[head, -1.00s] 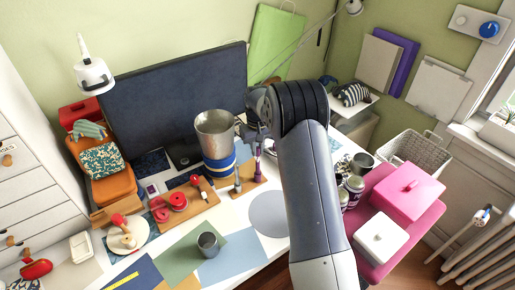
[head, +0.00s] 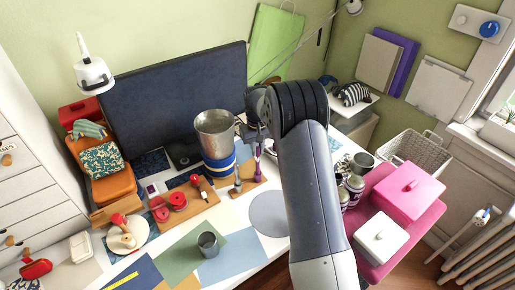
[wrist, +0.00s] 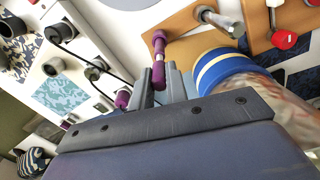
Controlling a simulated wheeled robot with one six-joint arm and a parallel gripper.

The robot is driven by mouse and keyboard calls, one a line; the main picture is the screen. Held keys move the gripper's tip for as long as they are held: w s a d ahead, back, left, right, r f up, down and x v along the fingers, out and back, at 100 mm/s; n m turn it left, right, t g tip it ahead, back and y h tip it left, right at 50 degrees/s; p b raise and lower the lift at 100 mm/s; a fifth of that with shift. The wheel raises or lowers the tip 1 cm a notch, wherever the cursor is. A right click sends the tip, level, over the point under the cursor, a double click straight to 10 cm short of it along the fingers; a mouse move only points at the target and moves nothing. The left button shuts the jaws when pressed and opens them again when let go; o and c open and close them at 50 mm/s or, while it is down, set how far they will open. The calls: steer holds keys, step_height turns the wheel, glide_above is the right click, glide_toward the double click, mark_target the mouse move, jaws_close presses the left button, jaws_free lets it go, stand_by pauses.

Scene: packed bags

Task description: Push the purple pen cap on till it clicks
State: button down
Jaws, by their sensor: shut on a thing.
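The purple pen (wrist: 158,38) stands on a wooden board, seen from above in the wrist view. It also shows in the head view (head: 258,170), below my gripper. The purple pen cap (wrist: 160,74) is at its near end, between my gripper's two grey fingers. A thin lighter section shows between the cap and the purple part beyond it. I cannot tell whether the cap is fully seated. My gripper (wrist: 162,84) is shut on the cap. In the head view my arm partly hides the gripper.
A large metal cup with blue and yellow bands (head: 216,135) stands close to the left of the pen in the head view. A metal bolt-like post (wrist: 220,20) stands on the same board. The monitor (head: 180,95) is behind. Flat mats lie in front.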

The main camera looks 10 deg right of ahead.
mark_target(258, 150)
steer(key=shift+f+b, duration=0.95)
steer(key=shift+f, duration=0.65)
steer(key=c, duration=1.3)
jaws_free()
steer(key=shift+r, duration=0.1)
step_height(258, 150, up, 11)
steer(key=shift+f+b, duration=0.1)
steer(key=shift+b, duration=0.45)
step_height(258, 150, down, 11)
steer(key=shift+r+p, duration=0.2)
steer(key=shift+p, duration=0.45)
steer(key=shift+r, duration=0.15)
